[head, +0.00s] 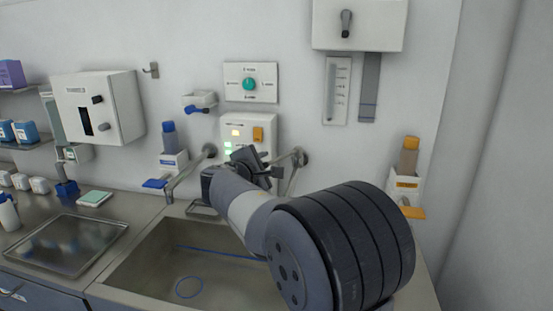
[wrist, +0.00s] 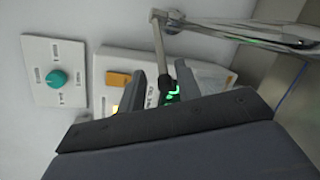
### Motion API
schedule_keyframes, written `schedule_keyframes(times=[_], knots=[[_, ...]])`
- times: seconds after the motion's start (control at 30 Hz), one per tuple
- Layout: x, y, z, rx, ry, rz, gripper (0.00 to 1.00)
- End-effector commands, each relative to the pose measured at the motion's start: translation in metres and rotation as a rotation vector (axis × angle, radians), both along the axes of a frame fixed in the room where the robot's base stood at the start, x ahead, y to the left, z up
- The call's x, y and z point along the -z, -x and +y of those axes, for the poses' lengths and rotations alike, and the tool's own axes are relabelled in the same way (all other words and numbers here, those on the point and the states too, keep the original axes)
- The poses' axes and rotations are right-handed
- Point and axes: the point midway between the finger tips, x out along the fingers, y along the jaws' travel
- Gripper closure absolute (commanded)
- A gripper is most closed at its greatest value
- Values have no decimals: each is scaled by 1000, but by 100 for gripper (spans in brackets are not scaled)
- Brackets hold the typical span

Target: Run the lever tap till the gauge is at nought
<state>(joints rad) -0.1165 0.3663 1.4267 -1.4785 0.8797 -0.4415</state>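The lever tap (head: 301,158) sticks out from the wall over the right of the sink. In the wrist view its grey lever (wrist: 160,50) runs down from the wall mount, and its spout (wrist: 255,35) runs off to the right. My gripper (head: 262,168) is at the lever's end, partly hidden by my arm in the head view. In the wrist view my gripper (wrist: 160,88) has its fingers apart, one on each side of the lever, with gaps visible. A vertical scale gauge (head: 338,90) hangs on the wall above right; its reading is too small to tell.
A white box with lit lamps and an orange switch (head: 258,134) is behind my gripper, under a teal dial panel (head: 237,83). A second spout (head: 187,173) is on the left. A tray (head: 65,245) lies left.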

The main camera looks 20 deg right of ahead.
Motion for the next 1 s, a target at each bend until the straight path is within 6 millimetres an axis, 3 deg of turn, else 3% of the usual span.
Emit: schedule_keyframes(times=[0.3, 0.67, 1.0], knots=[[9, -31, -31, 1, -1, 1, 67], [11, -35, -35, 1, -2, -1, 67], [10, -35, -34, 0, -1, -2, 94]])
